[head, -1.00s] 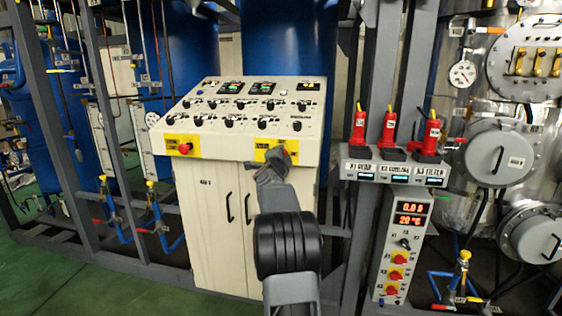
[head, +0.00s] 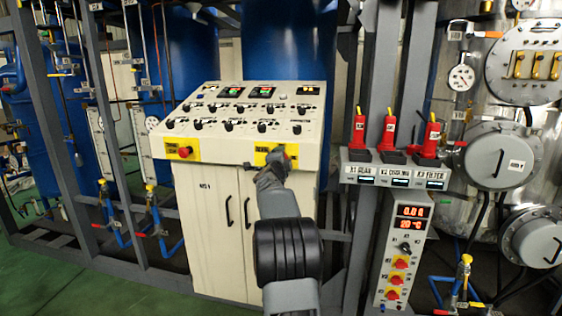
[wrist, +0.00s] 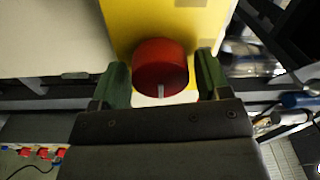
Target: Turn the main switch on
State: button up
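The main switch is a red round knob (wrist: 160,66) with a pale line mark, on a yellow plate (wrist: 130,25) in the wrist view. In the head view the yellow plate (head: 261,156) is at the right of the white console's front edge, and my gripper (head: 277,160) largely covers the knob. My gripper (wrist: 163,80) is open in the wrist view. Its two green-padded fingers stand on either side of the knob, with a visible gap on each side. Whether the fingertips reach the plate cannot be told.
The white console (head: 250,95) carries several black knobs and small displays. Another red knob (head: 185,152) on a yellow plate sits at its left. A grey post and a control box (head: 402,250) with red switches stand to the right. Green floor is clear at the left.

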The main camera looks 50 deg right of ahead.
jog(key=shift+o, duration=0.6)
jog(key=b+v, duration=0.1)
jog(key=v, duration=1.3)
jog(key=shift+b, duration=0.4)
jog(key=shift+w+f, duration=0.1)
jog(key=w+a+f+n+t+y, duration=0.2)
jog(key=w+a+f+n+y, duration=0.1)
jog(key=a+f+n+y, duration=0.6)
jog(key=s+a+f+n+g+y+p, duration=0.1)
jog(key=s+a+n+y+p, duration=0.1)
jog(key=a+n, duration=0.25)
jog(key=s+a+f+n+g+y+p, duration=0.2)
jog(key=a+n+y+p, duration=0.15)
jog(key=a, duration=0.25)
jog(key=s+a+r+n+g+p, duration=0.2)
jog(key=s+a+r+n+p, duration=0.1)
jog(key=s+a+n+p, duration=0.2)
jog(key=s+a+r+n+g+y+p, duration=0.1)
jog(key=s+a+r+n+g+p, duration=0.2)
jog(key=s+a, duration=0.7)
jog(key=s+n+p, duration=0.1)
jog(key=n+p, duration=0.1)
jog(key=shift+a+r+n, duration=0.15)
jog(key=shift+a+n, duration=0.15)
